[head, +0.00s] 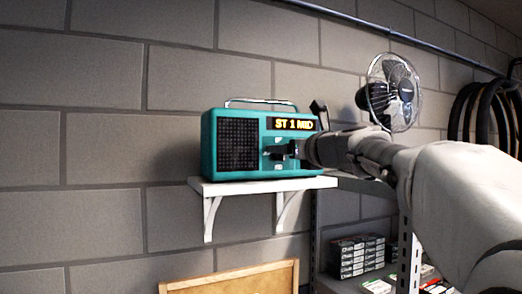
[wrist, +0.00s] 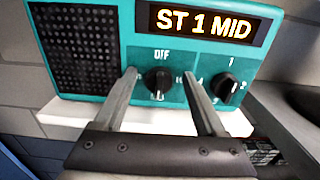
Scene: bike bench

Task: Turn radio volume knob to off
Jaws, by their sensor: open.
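The teal radio (head: 214,128) stands on a white wall shelf (head: 262,184), with a dark speaker grille at left and a display reading "ST 1 MID". In the wrist view the radio (wrist: 125,30) fills the upper part. Its left black knob (wrist: 158,82) has "OFF" printed above it and other marks around it. A second black knob (wrist: 224,86) sits to the right, with a "1" above. My gripper (wrist: 160,76) is open, its two fingers on either side of the left knob. Contact with the knob cannot be told.
A metal fan (head: 391,93) stands right of the radio, behind my arm. Below right is a metal rack with stacked boxes (head: 357,255). Black tyres (head: 486,115) hang at far right. A wooden-framed board (head: 232,280) is below the shelf. The wall left of the radio is clear.

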